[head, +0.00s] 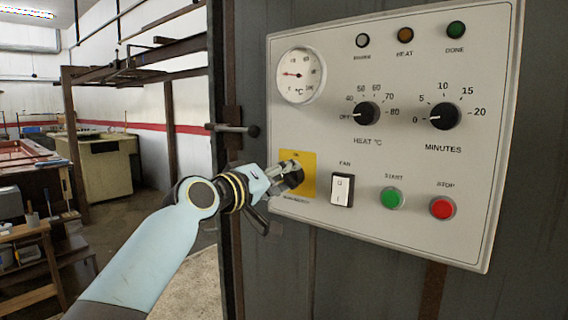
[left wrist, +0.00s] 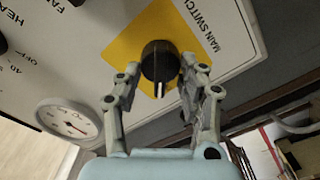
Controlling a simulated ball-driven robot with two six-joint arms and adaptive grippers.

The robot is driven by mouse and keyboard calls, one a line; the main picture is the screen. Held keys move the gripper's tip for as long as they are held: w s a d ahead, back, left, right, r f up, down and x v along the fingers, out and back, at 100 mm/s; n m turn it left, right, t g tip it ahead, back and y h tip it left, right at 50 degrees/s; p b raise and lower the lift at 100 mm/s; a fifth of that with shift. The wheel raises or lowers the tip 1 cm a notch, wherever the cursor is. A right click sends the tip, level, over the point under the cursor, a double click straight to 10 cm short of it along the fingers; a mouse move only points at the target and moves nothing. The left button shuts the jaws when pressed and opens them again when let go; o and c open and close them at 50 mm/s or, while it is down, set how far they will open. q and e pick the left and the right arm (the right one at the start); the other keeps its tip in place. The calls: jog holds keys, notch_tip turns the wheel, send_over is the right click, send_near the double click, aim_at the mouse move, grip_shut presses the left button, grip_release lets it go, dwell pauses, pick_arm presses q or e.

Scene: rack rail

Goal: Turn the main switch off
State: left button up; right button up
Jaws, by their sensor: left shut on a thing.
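The main switch is a black round knob (head: 295,176) on a yellow plate (head: 309,188) at the panel's lower left. My left gripper (head: 288,174) reaches it from the left and is shut on the knob. In the left wrist view the knob (left wrist: 158,60) sits between the two fingers of the left gripper (left wrist: 162,76). Its white mark points to the bottom of that picture, roughly the panel's left side. The yellow plate (left wrist: 124,48) and the "MAIN SWITCH" lettering show beside it. In the head view the fingers partly hide the knob. My right gripper is out of view.
The light panel (head: 330,235) also bears a fan rocker (head: 342,190), a green start button (head: 393,198), a red stop button (head: 442,208), two dials and a round gauge (head: 299,75). A door handle (head: 232,129) sticks out just above my left gripper.

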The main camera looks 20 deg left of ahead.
pick_arm(q)
jog(key=n+p, duration=0.3)
jog(key=n, duration=0.1)
jog(key=shift+a+n, duration=0.1)
jog(key=shift+n, duration=0.2)
jog(key=n+p, duration=0.1)
jog(key=n, duration=0.2)
jog(key=shift+f+p, duration=0.15)
jog(key=shift+p, duration=0.2)
jog(key=shift+n, duration=0.4)
jog(key=shift+f, duration=0.1)
jog(key=o, duration=1.1)
jog(key=shift+a, duration=0.1)
jog(key=v, duration=1.2)
